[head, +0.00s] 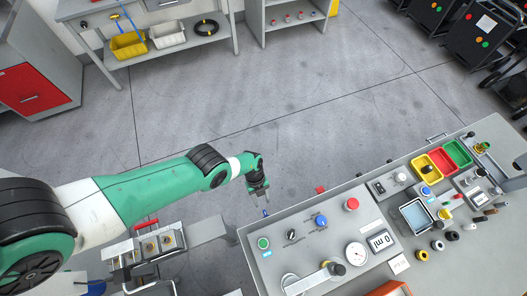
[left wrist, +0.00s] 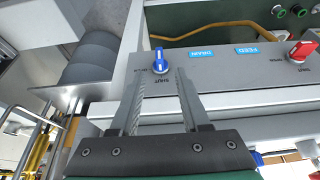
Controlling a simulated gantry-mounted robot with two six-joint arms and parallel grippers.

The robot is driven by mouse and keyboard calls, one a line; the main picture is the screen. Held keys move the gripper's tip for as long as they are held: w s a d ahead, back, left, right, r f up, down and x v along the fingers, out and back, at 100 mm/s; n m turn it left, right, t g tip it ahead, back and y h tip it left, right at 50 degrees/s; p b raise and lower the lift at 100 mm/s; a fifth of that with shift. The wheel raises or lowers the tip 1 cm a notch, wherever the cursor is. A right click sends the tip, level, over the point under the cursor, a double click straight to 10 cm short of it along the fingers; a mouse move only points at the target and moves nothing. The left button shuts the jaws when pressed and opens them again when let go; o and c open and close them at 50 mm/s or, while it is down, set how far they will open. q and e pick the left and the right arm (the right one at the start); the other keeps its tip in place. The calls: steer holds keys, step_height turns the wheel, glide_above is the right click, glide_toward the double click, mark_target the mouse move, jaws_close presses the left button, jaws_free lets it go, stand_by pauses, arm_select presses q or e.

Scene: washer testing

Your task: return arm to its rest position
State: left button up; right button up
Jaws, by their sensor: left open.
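My left arm, green and white, reaches in from the left in the head view. Its gripper (head: 262,203) is just off the left edge of the grey control panel (head: 285,215), pointing down. In the left wrist view the two fingers (left wrist: 162,88) are spread apart with nothing between them. A blue rotary valve handle (left wrist: 159,62) on a grey panel face shows just beyond the fingertips, and I cannot tell the gap between them. A red handle (left wrist: 302,50) is farther right on that face. My right gripper is not in view.
The panel carries buttons, a gauge (head: 356,253) and a red mushroom button (head: 351,204). Yellow, red and green bins (head: 441,160) stand at the right. A low rack (head: 160,243) is under my left arm. The floor beyond is clear.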

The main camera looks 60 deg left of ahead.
arm_select(q)
steer(key=shift+v, duration=1)
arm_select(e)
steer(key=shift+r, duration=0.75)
